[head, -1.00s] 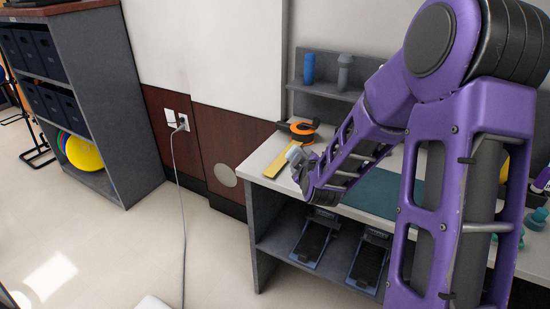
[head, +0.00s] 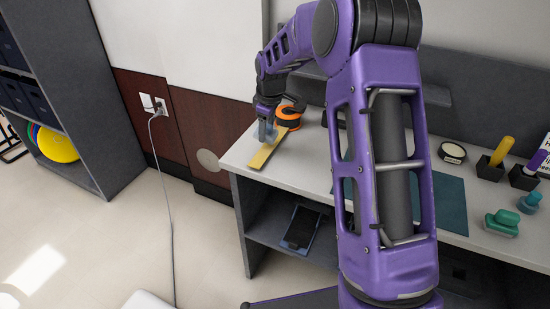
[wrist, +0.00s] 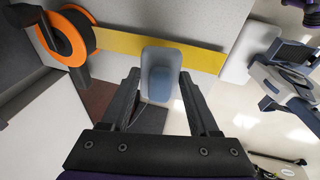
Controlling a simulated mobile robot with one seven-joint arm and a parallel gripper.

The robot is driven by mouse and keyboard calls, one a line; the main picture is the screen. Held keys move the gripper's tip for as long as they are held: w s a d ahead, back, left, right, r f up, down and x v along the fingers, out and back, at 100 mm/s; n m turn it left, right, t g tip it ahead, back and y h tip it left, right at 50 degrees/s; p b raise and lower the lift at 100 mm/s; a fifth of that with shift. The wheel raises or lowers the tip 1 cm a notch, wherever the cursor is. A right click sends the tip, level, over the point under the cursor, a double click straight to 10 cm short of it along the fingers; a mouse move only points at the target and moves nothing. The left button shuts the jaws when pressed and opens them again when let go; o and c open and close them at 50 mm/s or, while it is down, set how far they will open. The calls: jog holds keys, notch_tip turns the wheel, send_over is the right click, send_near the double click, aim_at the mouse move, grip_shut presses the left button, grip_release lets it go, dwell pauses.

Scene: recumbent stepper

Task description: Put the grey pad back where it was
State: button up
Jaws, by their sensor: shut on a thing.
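My gripper (head: 266,114) reaches down over the left end of the counter and is shut on the grey pad (head: 267,133). In the wrist view the blue-grey, round-cornered pad (wrist: 160,74) sits between the two fingers (wrist: 160,88). It overlaps the yellow strip (wrist: 203,57) in that view; I cannot tell whether it touches the strip. In the head view the strip (head: 262,156) lies flat on the counter, just below the pad in the picture.
An orange-and-black reel (head: 290,115) is close behind the gripper; it also shows in the wrist view (wrist: 70,38).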

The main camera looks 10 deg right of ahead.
aim_at(275, 138)
jog(key=r+g, duration=0.1)
jog(key=s+d+r+g, duration=0.2)
jog(key=r, duration=0.1)
jog(key=shift+s+m, duration=0.15)
jog(key=shift+m, duration=0.15)
notch_tip(275, 138, down, 10)
jog(key=shift+s+r+b, duration=0.1)
jog(key=shift+b, duration=0.2)
jog(key=o, duration=1.2)
notch_tip(275, 138, up, 12)
jog(key=shift+p, duration=0.55)
